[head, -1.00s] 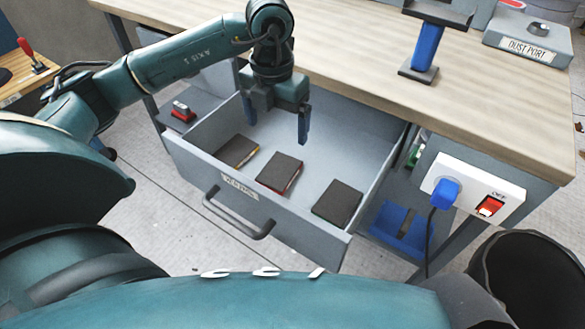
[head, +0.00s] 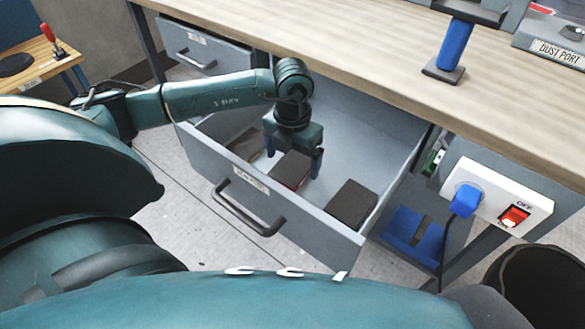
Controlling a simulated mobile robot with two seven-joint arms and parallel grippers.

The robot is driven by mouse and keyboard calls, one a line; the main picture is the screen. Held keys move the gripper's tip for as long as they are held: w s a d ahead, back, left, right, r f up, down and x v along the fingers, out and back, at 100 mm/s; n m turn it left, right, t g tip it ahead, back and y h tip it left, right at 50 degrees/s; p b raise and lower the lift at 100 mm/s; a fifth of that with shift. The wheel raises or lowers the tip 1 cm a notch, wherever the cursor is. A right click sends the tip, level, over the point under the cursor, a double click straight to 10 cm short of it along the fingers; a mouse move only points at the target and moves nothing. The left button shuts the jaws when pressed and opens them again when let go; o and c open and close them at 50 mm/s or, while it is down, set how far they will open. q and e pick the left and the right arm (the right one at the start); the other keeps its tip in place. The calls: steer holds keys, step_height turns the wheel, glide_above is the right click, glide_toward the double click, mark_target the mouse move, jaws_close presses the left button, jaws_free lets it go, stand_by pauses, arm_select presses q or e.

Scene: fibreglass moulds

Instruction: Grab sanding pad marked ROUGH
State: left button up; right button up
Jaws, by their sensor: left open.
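Three dark, flat sanding pads lie in the open grey drawer (head: 222,165): a left pad (head: 244,143), a middle pad with a thin red edge (head: 290,172) and a right pad (head: 352,203). No ROUGH marking can be read on any of them. My left gripper (head: 294,160) is open and points down into the drawer at the middle pad, with one blue finger towards each side of it. I cannot tell whether the fingers touch the pad. The gripper hides part of the middle pad's far side. My right gripper is not in view.
The wooden bench top (head: 350,58) overhangs the drawer's back. The drawer's front wall and black handle (head: 247,208) face me. A white switch box with a blue plug (head: 467,199) is at the right, above a black bin (head: 540,285). A blue-posted stand (head: 455,50) is on the bench.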

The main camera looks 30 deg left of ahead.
arm_select(q)
steer(key=shift+f, duration=0.7)
steer(key=shift+c, duration=0.5)
steer(key=c, duration=1)
